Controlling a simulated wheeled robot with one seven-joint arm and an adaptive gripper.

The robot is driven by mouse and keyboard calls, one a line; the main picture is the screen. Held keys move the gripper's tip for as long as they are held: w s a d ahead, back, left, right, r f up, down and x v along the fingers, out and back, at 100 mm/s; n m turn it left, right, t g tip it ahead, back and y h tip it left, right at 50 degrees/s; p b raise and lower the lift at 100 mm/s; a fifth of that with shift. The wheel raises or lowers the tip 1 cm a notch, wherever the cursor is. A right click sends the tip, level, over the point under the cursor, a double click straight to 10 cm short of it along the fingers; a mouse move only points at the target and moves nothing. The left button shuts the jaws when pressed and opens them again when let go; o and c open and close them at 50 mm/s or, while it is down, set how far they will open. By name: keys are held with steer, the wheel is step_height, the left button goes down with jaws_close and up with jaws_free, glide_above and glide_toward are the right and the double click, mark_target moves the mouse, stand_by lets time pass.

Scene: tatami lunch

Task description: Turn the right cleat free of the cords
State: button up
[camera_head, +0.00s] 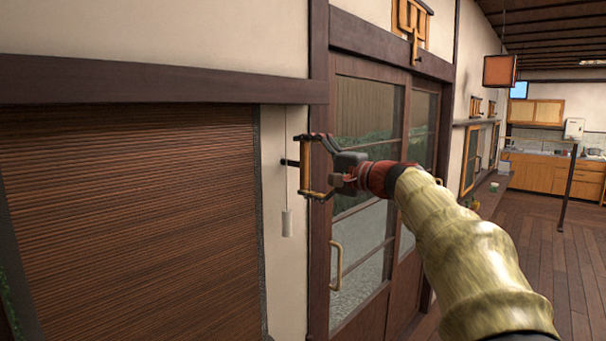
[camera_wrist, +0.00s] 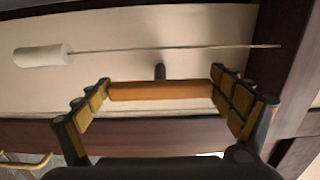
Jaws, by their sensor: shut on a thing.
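The cleat (camera_head: 308,166) is an orange-brown wooden bar on a dark peg (camera_head: 289,162) that stands out from the wall between the blind and the glass door. It stands upright in the head view. My gripper (camera_head: 312,167) is shut on it, and the wrist view shows the bar (camera_wrist: 160,90) spanning between the two padded fingers. A thin pale cord (camera_head: 287,150) hangs straight down beside the peg to a white cylindrical weight (camera_head: 287,223). In the wrist view the cord (camera_wrist: 150,49) runs straight, apart from the bar. I see no turns of cord around the cleat.
A brown slatted blind (camera_head: 130,210) fills the left. A dark-framed glass door (camera_head: 365,230) with a curved handle (camera_head: 336,266) is close behind my gripper. A dark beam (camera_head: 160,80) runs above the blind. Open wooden floor (camera_head: 535,240) lies at the right, with a kitchen beyond.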

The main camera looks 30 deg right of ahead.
steer(key=shift+f, duration=0.15)
steer(key=o, duration=0.8)
steer(key=shift+o, duration=0.2)
steer(key=v, duration=1.2)
